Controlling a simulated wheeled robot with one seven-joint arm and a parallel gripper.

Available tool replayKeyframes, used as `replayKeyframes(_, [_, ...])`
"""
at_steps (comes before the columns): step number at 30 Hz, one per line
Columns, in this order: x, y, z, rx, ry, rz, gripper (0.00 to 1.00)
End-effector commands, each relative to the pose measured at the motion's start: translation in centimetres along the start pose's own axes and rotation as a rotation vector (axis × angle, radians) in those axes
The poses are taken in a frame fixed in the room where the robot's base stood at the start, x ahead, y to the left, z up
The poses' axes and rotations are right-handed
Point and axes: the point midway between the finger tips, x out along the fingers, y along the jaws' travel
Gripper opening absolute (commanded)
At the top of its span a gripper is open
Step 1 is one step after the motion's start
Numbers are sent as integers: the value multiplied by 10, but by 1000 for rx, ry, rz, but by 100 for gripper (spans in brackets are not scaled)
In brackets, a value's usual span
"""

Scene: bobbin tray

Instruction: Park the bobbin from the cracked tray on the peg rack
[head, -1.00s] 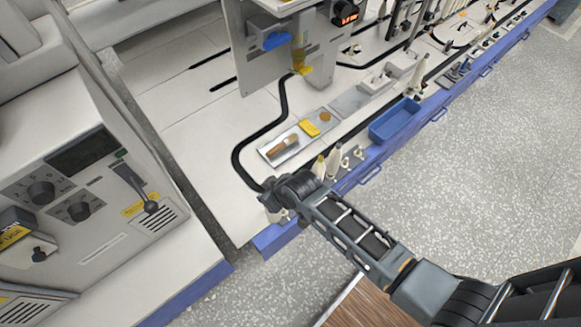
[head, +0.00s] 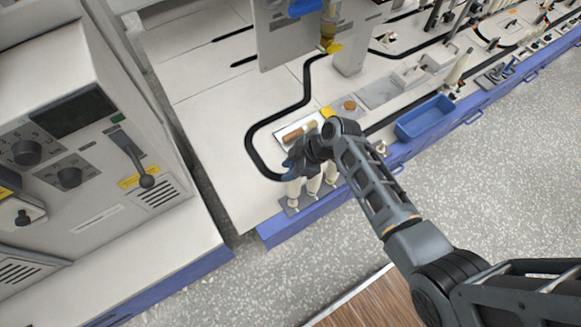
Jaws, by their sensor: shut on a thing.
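My gripper (head: 296,166) is over the front edge of the bench in the head view, just above the left end of the peg rack (head: 291,211). It is shut on the bobbin, which the hand and fingers largely hide. Several pale cone-shaped bobbins (head: 314,186) stand on the rack close under and beside the hand. I cannot tell whether the held bobbin touches a peg. A shallow tray (head: 283,135) with a brown object in it lies behind the hand, partly covered by the arm. I cannot make out any crack.
A blue bin (head: 425,118) stands to the right along the bench front. A black cable (head: 252,146) curves left of the tray. A grey console (head: 70,150) stands at the left, beyond a gap. The bench top left of the cable is clear.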

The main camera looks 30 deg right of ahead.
Motion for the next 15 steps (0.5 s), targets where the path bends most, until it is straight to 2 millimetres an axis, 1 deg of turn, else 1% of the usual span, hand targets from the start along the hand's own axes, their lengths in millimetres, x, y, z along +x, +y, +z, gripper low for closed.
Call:
replayKeyframes(1, [6,0,4,0,0,0,0])
replayKeyframes(9, [29,0,19,2,-1,0,0])
replayKeyframes(15, [40,0,26,2,0,1,0])
